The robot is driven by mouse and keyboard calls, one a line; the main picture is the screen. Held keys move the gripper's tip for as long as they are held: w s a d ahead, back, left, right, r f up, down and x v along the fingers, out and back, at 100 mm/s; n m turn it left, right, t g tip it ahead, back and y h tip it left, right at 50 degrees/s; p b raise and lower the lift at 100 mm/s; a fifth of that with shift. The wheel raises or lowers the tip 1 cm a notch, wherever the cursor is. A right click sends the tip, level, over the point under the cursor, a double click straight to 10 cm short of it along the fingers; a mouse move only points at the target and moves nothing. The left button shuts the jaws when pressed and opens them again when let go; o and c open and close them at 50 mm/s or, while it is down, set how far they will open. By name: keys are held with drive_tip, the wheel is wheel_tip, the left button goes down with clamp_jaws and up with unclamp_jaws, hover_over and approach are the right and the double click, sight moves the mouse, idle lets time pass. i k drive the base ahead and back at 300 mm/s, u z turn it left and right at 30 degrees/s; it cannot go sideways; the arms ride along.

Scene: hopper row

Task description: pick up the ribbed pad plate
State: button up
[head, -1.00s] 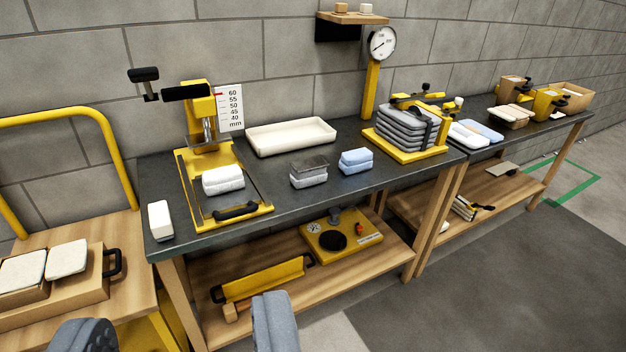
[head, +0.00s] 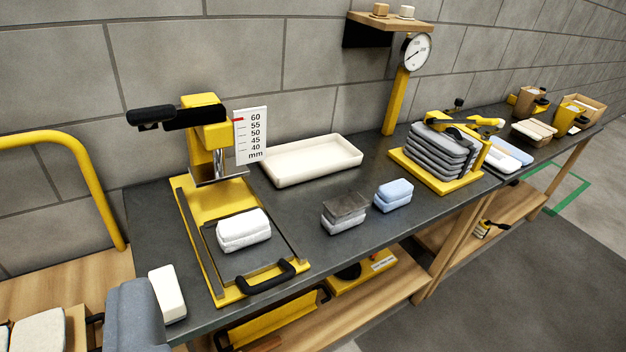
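A small block with a dark grey, ridged-looking plate (head: 345,207) on a pale lower part sits mid-bench, beside a light-blue pad (head: 393,195). I take the dark plate as the ribbed pad plate, but its ribs are too small to confirm. One grey padded finger of my gripper (head: 133,312) shows at the lower left; the other finger is out of view. The visible finger touches nothing I can make out, and my gripper is well left of the dark plate. It looks open and empty.
A yellow press (head: 214,185) with a white pad (head: 243,230) stands between my gripper and the plate. A white block (head: 167,294) is near the finger. A cream tray (head: 312,160) lies behind. Stacked grey pads (head: 437,152) stand right.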

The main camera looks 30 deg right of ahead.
sight(347, 203)
drive_tip(key=z, duration=0.35)
drive_tip(key=i, duration=1.1)
drive_tip(key=z, duration=0.7)
